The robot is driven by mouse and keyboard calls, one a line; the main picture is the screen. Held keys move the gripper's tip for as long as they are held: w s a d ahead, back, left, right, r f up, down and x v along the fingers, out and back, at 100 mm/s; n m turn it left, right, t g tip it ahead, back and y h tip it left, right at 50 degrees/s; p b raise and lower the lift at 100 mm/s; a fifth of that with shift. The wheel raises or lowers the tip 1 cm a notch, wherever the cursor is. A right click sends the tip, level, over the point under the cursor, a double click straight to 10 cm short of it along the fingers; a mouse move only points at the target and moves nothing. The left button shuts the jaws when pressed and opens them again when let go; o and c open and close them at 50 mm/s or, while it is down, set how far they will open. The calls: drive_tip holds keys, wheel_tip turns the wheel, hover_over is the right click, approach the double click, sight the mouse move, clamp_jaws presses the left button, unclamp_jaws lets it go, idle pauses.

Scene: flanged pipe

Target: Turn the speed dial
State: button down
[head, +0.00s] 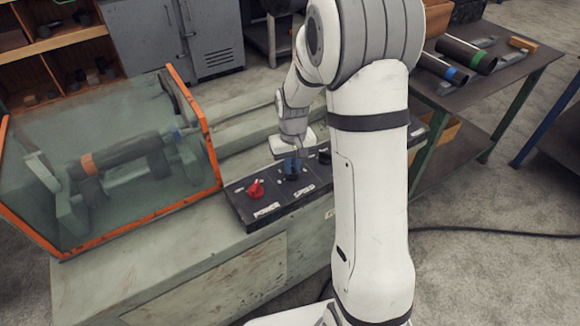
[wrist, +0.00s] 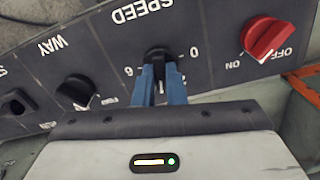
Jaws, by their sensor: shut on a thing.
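The speed dial (wrist: 157,54) is a black knob under the word SPEED on the dark control panel in the wrist view. My gripper (wrist: 160,72) is shut on it, with its two blue fingers on either side of the knob. The fingers hide part of the dial, and a 0 shows to its right and a 6 to its left. In the head view my gripper (head: 292,165) points down at the panel (head: 262,212), right of the red knob. The dial there is mostly hidden by the fingers.
A red OFF/ON knob (wrist: 267,38) sits right of the dial in the wrist view. Black WAY (wrist: 76,91) and far-left (wrist: 14,103) knobs sit on its left. A clear guard box with orange edges (head: 213,150) stands left of the panel. A table with pipes (head: 466,53) stands at right.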

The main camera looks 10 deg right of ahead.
drive_tip(key=m, duration=0.4)
drive_tip(key=shift+s+f+m+b, duration=0.2)
drive_tip(key=shift+s+m+b, duration=0.05)
drive_tip(key=shift+m+b, duration=0.1)
drive_tip(key=m, duration=0.3)
drive_tip(key=shift+m+b, duration=0.3)
drive_tip(key=shift+m, duration=0.05)
drive_tip(key=m, duration=0.3)
drive_tip(key=shift+m+b, duration=0.35)
drive_tip(key=shift+m, duration=1.65)
drive_tip(key=c, duration=1.6)
unclamp_jaws()
drive_tip(key=shift+r, duration=0.15)
drive_tip(key=shift+o, duration=0.6)
drive_tip(key=shift+w, duration=0.1)
